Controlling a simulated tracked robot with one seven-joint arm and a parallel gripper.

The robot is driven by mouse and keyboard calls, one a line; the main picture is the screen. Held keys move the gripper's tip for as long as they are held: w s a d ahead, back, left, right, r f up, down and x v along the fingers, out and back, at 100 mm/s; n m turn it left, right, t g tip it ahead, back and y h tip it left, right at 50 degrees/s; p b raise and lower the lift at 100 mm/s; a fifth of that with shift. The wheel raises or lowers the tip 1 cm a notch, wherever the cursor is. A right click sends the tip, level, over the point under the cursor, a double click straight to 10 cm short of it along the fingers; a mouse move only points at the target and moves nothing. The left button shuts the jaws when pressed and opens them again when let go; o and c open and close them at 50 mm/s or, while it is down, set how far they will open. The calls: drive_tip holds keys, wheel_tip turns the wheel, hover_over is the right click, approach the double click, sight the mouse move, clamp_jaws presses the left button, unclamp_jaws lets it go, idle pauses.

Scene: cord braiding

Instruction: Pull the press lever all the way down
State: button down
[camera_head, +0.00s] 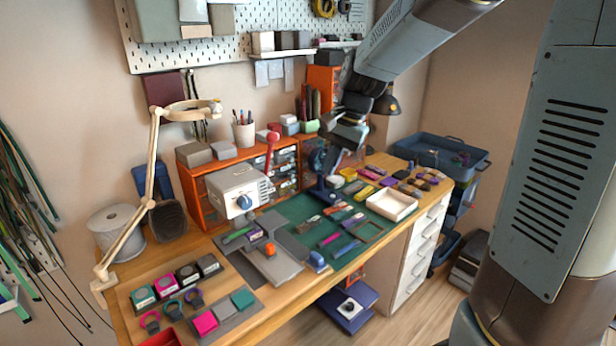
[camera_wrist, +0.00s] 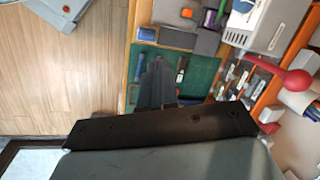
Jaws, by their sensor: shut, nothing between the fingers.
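The press (camera_head: 236,190) is a light grey box with a blue knob, standing on the bench left of the mat. Its red lever (camera_head: 270,152) points up from the right side and ends in a round red ball. In the wrist view the ball end of the lever (camera_wrist: 297,82) shows at the right edge, beside the press body (camera_wrist: 258,22). My gripper (camera_head: 326,188) is shut and empty over the green mat, to the right of the lever and apart from it. Its grey fingers also show in the wrist view (camera_wrist: 157,68).
The green cutting mat (camera_head: 302,207) carries several small tools and cords. A cream tray (camera_head: 392,204) stands right of it. Orange drawers (camera_head: 286,168) stand behind the press. A jointed lamp (camera_head: 154,150) rises at left. A blue bin (camera_head: 440,150) is at far right.

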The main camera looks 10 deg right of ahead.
drive_tip(key=s+d+r+n+t+h, duration=0.1)
drive_tip(key=s+d+r+n, duration=0.1)
drive_tip(key=s, duration=0.5)
drive_tip(key=s+d+r+n+t+h, duration=0.1)
drive_tip(key=s+d+r+n+t, duration=0.1)
drive_tip(key=s+d, duration=0.3)
drive_tip(key=s+d+r+n+t+h, duration=0.1)
drive_tip(key=s+d, duration=0.3)
drive_tip(key=s, duration=0.4)
drive_tip(key=shift+s+r+n+t, duration=0.35)
drive_tip(key=shift+r+n+t, duration=0.2)
drive_tip(key=shift+r, duration=0.2)
drive_tip(key=shift+s+d, duration=0.1)
